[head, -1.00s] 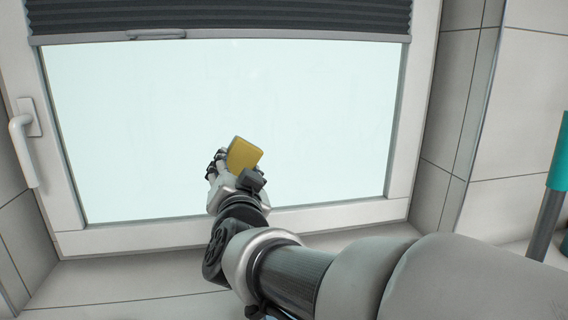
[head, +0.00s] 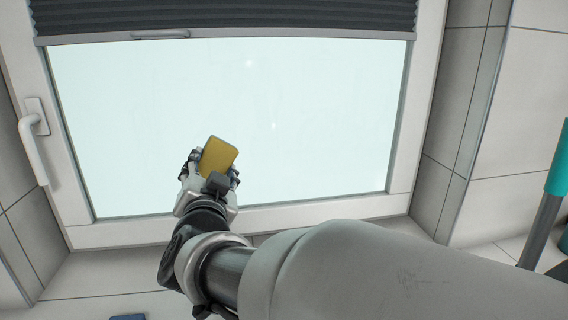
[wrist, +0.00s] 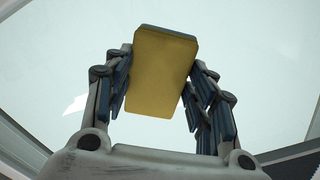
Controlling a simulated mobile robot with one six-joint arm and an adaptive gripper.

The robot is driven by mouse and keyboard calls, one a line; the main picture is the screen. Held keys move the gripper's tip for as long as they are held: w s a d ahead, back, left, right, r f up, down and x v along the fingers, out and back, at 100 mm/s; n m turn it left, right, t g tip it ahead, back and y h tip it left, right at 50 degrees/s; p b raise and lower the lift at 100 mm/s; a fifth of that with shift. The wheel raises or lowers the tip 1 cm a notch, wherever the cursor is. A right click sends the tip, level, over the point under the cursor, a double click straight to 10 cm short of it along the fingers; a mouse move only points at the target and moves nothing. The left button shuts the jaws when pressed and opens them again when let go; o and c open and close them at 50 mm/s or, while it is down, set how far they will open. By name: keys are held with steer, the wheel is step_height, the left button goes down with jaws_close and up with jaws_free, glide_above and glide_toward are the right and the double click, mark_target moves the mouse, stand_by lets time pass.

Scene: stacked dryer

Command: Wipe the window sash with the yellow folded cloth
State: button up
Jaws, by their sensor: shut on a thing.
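The yellow folded cloth (head: 219,157) is a small flat block held between the fingers of my gripper (head: 210,163). The window sash (head: 300,214) is a white frame around a pale pane. My gripper and the cloth are in front of the lower left part of the pane. I cannot tell whether the cloth touches the glass.
A dark pleated blind (head: 220,15) covers the top of the window. A white handle (head: 33,145) sticks out on the left of the frame. Grey tiled walls stand on both sides. A teal-topped pole (head: 556,165) leans at the far right.

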steer(key=shift+s+a, duration=0.15)
steer(key=shift+a, duration=0.55)
steer(key=shift+s, duration=0.1)
steer(key=shift+s, duration=0.2)
steer(key=shift+v, duration=2.65)
steer(key=p+v, duration=0.1)
steer(key=v, duration=0.2)
steer(key=shift+f, duration=0.1)
